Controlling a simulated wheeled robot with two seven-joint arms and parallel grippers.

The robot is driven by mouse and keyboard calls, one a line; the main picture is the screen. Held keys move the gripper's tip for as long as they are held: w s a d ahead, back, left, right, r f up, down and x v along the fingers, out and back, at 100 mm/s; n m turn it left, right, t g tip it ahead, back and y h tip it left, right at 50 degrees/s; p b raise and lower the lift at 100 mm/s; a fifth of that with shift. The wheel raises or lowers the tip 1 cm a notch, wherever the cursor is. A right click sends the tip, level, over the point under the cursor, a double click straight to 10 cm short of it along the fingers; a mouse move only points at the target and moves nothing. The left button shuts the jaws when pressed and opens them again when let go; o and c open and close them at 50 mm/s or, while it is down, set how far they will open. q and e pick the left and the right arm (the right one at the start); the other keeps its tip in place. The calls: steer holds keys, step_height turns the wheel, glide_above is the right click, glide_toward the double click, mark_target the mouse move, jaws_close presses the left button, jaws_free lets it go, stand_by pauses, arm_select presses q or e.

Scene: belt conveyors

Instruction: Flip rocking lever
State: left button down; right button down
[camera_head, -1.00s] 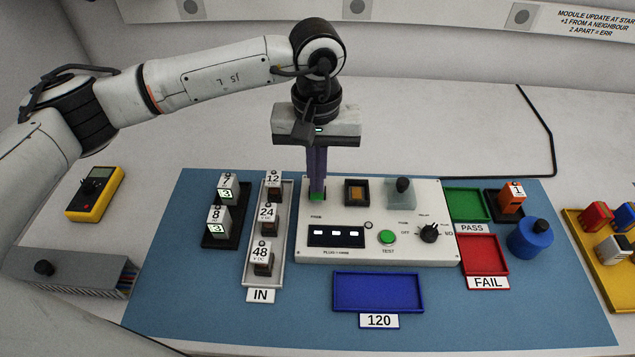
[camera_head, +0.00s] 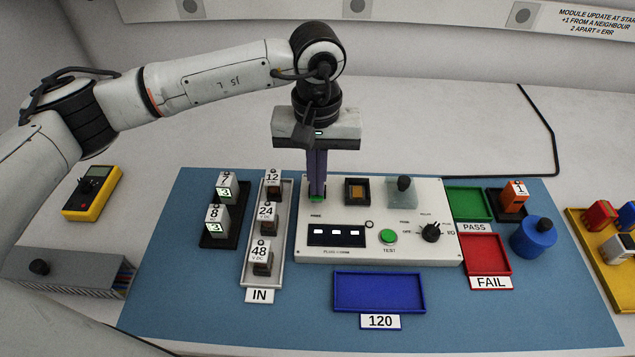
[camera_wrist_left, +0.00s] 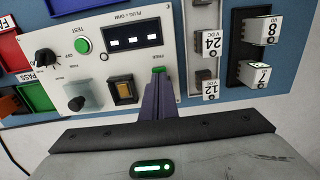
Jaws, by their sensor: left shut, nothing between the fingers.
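The white test panel (camera_head: 445,225) lies on the blue mat. My left gripper (camera_head: 317,195) points straight down at the panel's far left corner, fingers shut and empty. Its fingertips are at a small green part (camera_wrist_left: 158,70), largely hidden in the head view; whether they touch it I cannot tell. Right of the fingers is a dark-framed amber rocker-like switch (camera_head: 357,191), also in the left wrist view (camera_wrist_left: 124,91). Which part is the rocking lever is unclear. My right gripper is not in view.
The panel also has a display (camera_head: 336,235), a green TEST button (camera_head: 388,236) and a black knob (camera_head: 431,232). Left is the IN tray (camera_head: 248,270) with several modules. Right are green (camera_head: 470,204) and red (camera_head: 486,254) trays. A blue tray (camera_head: 378,292) lies in front.

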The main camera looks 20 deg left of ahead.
arm_select(q)
steer(key=shift+f, duration=0.35)
steer(key=shift+r, duration=0.1)
steer(key=shift+r+p, duration=1.35)
steer(key=shift+r, duration=2.1)
